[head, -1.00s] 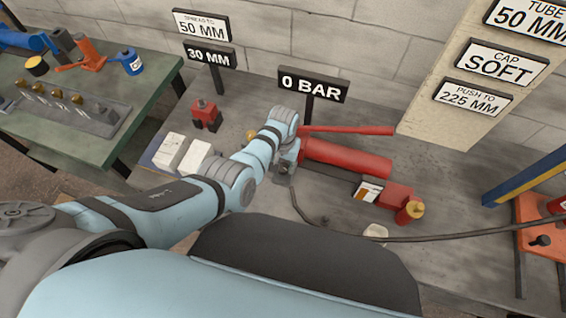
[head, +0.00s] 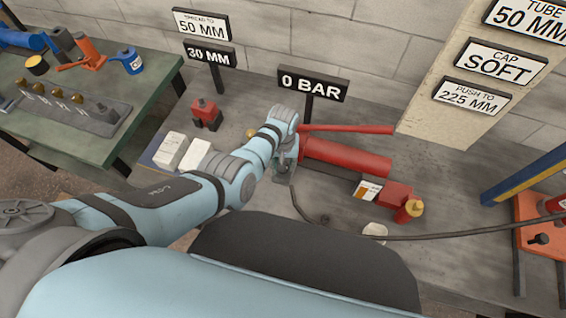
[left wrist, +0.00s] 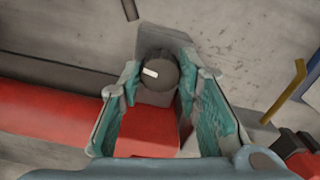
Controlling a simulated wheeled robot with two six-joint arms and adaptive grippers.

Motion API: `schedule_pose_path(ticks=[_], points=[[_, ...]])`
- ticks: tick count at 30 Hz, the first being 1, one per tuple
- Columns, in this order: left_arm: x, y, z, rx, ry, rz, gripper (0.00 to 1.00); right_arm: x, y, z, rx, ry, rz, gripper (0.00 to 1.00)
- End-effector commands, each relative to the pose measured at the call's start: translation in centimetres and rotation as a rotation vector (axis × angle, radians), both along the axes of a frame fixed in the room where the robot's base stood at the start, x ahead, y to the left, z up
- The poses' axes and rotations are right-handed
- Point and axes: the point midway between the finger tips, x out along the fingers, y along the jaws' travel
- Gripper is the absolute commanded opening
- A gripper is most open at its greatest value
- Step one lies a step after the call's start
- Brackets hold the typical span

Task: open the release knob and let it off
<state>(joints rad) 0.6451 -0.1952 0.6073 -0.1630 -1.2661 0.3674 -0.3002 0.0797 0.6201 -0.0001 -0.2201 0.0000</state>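The release knob (left wrist: 160,73) is a dark round knob with a white mark, seen in the left wrist view at the end of the red hand pump (left wrist: 60,112). My left gripper (head: 284,168) is at the pump's left end, and my arm hides the knob there. My right gripper is not in view.
A sign (head: 312,85) behind the pump reads 0 BAR. A black hose (head: 440,237) runs across the bench front. A red block with a yellow-topped cylinder (head: 409,211) stands right of the pump. White blocks (head: 172,150) and a red-black part (head: 206,114) lie left.

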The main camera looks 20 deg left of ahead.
Motion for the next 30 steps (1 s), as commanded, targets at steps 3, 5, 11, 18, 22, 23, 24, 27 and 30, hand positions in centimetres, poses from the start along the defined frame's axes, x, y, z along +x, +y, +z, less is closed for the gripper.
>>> schedule_pose_path(ticks=[3,5,11,18,22,23,24,27,30], points=[[0.1,0.0,0.0,-0.001,-0.002,0.0,0.48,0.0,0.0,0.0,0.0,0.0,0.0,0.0],[0.1,0.0,0.0,-0.001,-0.002,0.0,0.51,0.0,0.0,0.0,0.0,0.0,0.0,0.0],[0.0,0.0,0.0,0.0,-0.001,-0.001,0.51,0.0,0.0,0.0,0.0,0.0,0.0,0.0],[0.2,-0.1,1.7,-0.001,-0.005,0.0,0.51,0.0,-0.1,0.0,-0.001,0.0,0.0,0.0],[0.1,0.0,5.0,-0.002,-0.007,0.001,0.51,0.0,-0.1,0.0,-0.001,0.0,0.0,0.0],[0.2,-0.1,6.0,-0.002,-0.007,0.001,0.51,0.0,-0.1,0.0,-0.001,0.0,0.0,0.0],[0.1,-0.1,7.2,-0.002,-0.006,0.0,0.51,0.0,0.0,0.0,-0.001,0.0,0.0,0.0],[0.1,-0.1,9.7,-0.001,-0.004,0.0,0.51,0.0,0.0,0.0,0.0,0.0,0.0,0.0],[0.1,0.0,11.3,0.0,-0.002,0.0,0.51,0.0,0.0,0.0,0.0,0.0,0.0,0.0]])
